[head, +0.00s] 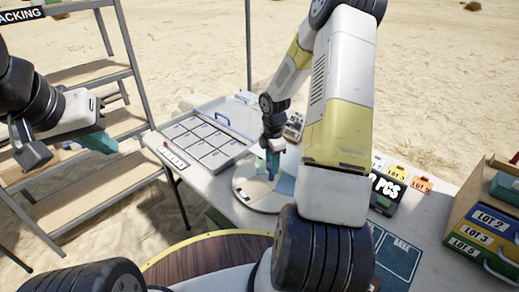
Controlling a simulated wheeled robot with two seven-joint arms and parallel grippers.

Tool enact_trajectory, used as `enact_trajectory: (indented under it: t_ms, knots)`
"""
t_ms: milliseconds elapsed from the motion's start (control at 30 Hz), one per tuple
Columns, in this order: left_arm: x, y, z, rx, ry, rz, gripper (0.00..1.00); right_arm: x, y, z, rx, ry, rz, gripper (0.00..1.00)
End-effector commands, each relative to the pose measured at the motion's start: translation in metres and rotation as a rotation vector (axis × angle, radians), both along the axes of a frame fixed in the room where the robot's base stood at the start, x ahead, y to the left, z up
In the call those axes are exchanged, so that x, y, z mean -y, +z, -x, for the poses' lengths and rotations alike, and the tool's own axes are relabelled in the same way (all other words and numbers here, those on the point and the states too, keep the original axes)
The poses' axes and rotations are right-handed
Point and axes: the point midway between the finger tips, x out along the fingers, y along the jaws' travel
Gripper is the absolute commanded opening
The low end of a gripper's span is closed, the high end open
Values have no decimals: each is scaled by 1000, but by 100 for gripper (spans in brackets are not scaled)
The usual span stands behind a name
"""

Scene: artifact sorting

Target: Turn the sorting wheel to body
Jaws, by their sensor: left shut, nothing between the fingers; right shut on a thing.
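The sorting wheel (246,187) is a pale round disc lying on the white table. It is partly hidden behind my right arm, and I cannot read any label on it. My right gripper (271,174) points down over the wheel, with its teal fingers shut on a small blue upright part that seems to be the wheel's handle. My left gripper (103,146) is shut and empty, held up at the left in front of the shelf, well apart from the wheel.
A tray with a grid of pale compartments (196,143) lies left of the wheel. A metal shelf rack (85,75) stands at the left. Lot tags (422,184), a dark "PCS" counter (384,200) and a box with lot-labelled drawers (487,240) are at the right.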

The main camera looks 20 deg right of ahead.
Motion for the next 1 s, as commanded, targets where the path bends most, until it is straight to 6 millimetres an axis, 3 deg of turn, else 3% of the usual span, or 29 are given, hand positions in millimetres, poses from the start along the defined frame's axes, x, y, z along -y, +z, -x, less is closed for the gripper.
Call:
enact_trajectory:
  t_ms: [400,933,967,1000]
  knots:
    - [0,0,0,0,0,0,0,1,1,-1,2,181,1,0]
    - [0,0,0,0,0,0,0,1,1,-1,3,205,2,0]
    - [0,0,0,0,0,0,0,1,1,-1,3,205,2,39]
    - [0,0,0,0,0,0,0,1,1,-1,3,204,2,47]
